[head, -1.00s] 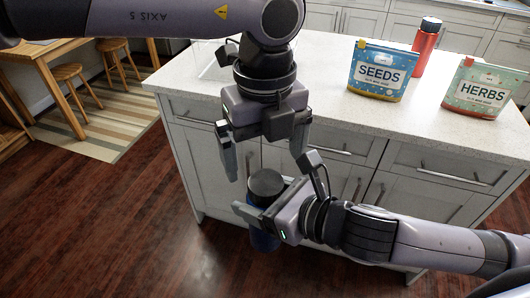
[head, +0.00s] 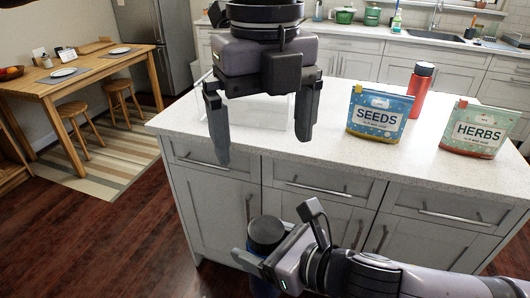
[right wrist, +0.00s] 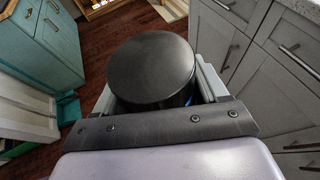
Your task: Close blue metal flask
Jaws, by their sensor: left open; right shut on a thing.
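The blue metal flask (head: 264,285) is upright in front of the island, with its lower part cut off by the head view's bottom edge. A black round lid (head: 266,230) sits on its top. The lid also fills the middle of the right wrist view (right wrist: 152,65), with a sliver of the blue body (right wrist: 189,102) below it. I cannot tell how tightly the lid is on. My right gripper (head: 262,257) is shut around the flask just below the lid. My left gripper (head: 263,147) is open and empty, pointing down, clear above the lid.
The white island counter (head: 330,150) stands behind the flask. On it are a blue seeds bag (head: 379,115), a green herbs bag (head: 480,130), a red bottle (head: 420,95) and a clear box (head: 265,112) partly behind my left gripper. Dark floor (head: 100,240) is free at left.

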